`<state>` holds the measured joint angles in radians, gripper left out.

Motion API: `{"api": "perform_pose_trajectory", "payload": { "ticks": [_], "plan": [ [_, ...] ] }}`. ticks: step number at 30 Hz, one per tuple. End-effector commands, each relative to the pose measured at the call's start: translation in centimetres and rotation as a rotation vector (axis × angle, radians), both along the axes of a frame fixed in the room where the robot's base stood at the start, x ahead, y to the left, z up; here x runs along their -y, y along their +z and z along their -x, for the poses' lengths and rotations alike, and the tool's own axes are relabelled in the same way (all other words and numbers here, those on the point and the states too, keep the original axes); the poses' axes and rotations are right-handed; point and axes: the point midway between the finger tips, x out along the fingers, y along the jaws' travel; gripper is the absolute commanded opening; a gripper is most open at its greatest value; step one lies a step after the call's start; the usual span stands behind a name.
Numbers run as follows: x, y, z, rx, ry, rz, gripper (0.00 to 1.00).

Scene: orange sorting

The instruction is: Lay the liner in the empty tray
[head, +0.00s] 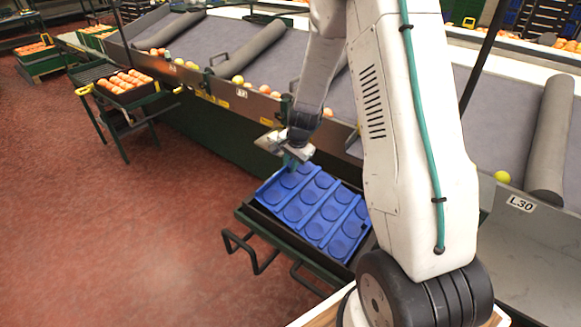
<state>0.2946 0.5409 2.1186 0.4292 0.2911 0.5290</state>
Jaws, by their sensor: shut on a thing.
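The blue liner (318,213), a sheet with rows of round cups, lies over the dark tray (262,222). It covers most of the tray's inside. The tray's dark near-left edge shows along the liner. I cannot tell whether the liner rests on the tray floor or hangs just above it. My gripper (292,164) is at the liner's far-left end and is shut on its edge. My arm hides the right end of the liner and tray.
The tray sits on a green stand with bent handles (250,250), beside the grey sorting chute (290,70). Another stand at left holds a tray of oranges (126,84). Loose fruit lies along the chute edge. Red floor (150,230) is clear at left.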

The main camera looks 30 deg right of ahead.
Motion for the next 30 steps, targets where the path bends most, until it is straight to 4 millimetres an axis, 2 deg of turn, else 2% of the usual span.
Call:
{"api": "perform_pose_trajectory", "payload": {
  "ticks": [3,11,12,13,14,23,26,30],
  "plan": [
    [0.0,-1.1,0.0,-0.001,0.001,0.001,0.0],
    [0.0,-1.2,0.0,0.0,0.002,0.001,0.0],
    [0.0,-1.1,0.0,0.0,0.002,0.001,0.3],
    [0.0,-1.1,0.0,0.0,0.002,0.001,0.39],
    [0.0,-1.1,0.0,0.0,0.002,0.001,0.41],
    [0.0,-0.9,0.0,0.001,0.001,0.001,0.41],
    [0.1,0.0,0.1,0.004,0.002,0.001,0.41],
    [0.2,2.5,0.7,0.005,0.002,0.003,0.41]
  ]
}}
